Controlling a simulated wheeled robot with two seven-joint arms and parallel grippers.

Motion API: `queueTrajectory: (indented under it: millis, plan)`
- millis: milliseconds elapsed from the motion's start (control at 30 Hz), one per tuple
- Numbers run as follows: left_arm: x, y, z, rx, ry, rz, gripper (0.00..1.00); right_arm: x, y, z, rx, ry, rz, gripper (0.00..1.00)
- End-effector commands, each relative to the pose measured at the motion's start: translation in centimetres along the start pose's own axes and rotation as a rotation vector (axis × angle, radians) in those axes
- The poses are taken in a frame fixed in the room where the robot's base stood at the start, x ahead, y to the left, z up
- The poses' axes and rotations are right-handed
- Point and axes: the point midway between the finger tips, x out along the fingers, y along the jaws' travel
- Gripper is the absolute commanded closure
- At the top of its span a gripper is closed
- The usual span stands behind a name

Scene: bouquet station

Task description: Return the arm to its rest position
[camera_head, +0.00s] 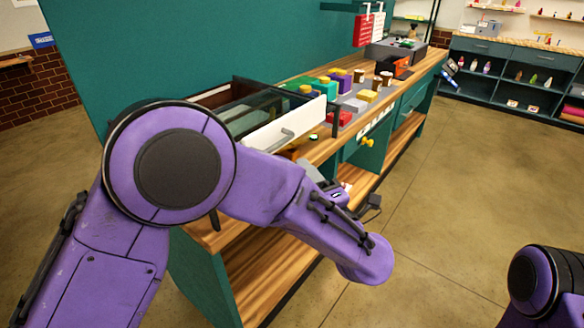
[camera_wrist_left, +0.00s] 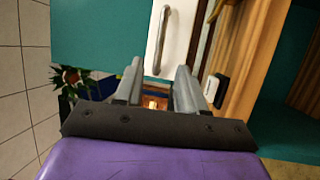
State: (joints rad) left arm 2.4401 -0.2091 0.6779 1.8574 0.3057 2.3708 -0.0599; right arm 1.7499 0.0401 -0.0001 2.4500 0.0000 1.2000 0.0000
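My purple left arm (camera_head: 290,200) reaches in from the left of the head view, in front of the wooden workbench. My left gripper (camera_wrist_left: 159,78) shows in the left wrist view with its two grey fingers apart and nothing held between them. A white panel with a metal handle (camera_wrist_left: 157,45) lies beyond the fingertips in that view. In the head view the gripper is mostly hidden by the forearm, and I cannot make out its fingers. Part of my right arm (camera_head: 545,285) shows at the bottom right; its gripper is outside both views.
A pulled-out drawer with a white front (camera_head: 290,126) stands beside my left arm. Several colourful blocks and jars stand on the workbench (camera_head: 322,150). A red flower (camera_wrist_left: 70,76) is at the left of the wrist view. The floor (camera_head: 450,190) right of the bench is clear.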

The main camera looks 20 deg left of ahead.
Motion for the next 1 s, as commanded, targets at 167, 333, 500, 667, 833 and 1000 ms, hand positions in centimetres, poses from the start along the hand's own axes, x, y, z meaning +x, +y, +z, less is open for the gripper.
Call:
queueTrajectory:
  millis: [167,333,500,667,833,1000]
  plan:
    - [-0.8,0.0,0.0,0.001,-0.001,0.0,0.6,0.2,0.0,0.1,0.0,0.0,0.0,0.57]
    - [-0.8,0.1,0.0,0.001,0.0,0.0,0.6,0.2,0.0,0.1,0.0,0.0,0.0,0.57]
    - [-0.8,0.1,0.2,0.003,-0.009,0.0,0.6,0.2,0.0,0.1,0.0,0.0,0.0,0.57]
    - [-0.9,-1.4,3.4,0.185,-0.273,0.05,0.6,0.2,0.0,0.1,0.0,0.0,0.0,0.57]
    - [-0.9,-16.1,1.1,0.691,-0.681,-0.058,0.6,0.2,0.0,0.1,0.0,0.0,0.0,0.57]
    - [-4.2,-28.8,-7.5,1.023,-0.941,-0.296,0.6,0.2,0.0,0.1,0.0,0.0,0.0,0.57]
